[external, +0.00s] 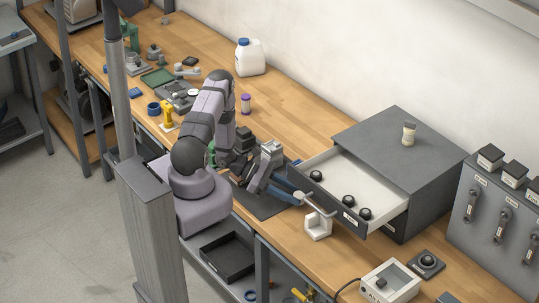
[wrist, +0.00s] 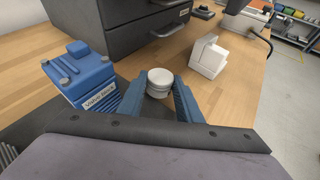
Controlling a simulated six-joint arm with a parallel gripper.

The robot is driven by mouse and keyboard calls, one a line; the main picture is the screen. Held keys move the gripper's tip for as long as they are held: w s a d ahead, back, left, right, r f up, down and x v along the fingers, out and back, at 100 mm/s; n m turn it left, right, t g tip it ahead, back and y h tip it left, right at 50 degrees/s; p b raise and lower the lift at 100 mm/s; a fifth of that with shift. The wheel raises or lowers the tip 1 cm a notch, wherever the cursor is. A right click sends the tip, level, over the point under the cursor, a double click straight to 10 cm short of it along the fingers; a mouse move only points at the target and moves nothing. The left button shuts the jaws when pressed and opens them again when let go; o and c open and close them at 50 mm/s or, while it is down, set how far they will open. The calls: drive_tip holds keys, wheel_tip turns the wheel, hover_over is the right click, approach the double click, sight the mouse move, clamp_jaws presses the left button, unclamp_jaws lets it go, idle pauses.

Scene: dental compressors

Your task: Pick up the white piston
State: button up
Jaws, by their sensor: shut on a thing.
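The white piston (wrist: 159,78) is a short round cylinder with a ridged side, seen in the middle of the wrist view. My gripper (wrist: 159,86) is shut on it, with one blue-grey finger on each side. In the external view my gripper (external: 290,194) points toward the front of the open drawer, and the piston is too small there to make out clearly. The piston's underside is hidden, so I cannot tell whether it touches the surface below.
A white holder (external: 318,226) stands near the drawer handle. A white jug (external: 250,58) stands at the back.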

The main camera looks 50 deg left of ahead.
wheel_tip(320, 180, up, 6)
drive_tip(key=p, duration=0.4)
drive_tip(key=shift+r, duration=0.25)
drive_tip(key=s, duration=1.9)
drive_tip(key=shift+s+f+p, duration=0.3)
drive_tip(key=shift+f, duration=0.15)
drive_tip(key=shift+f, duration=0.1)
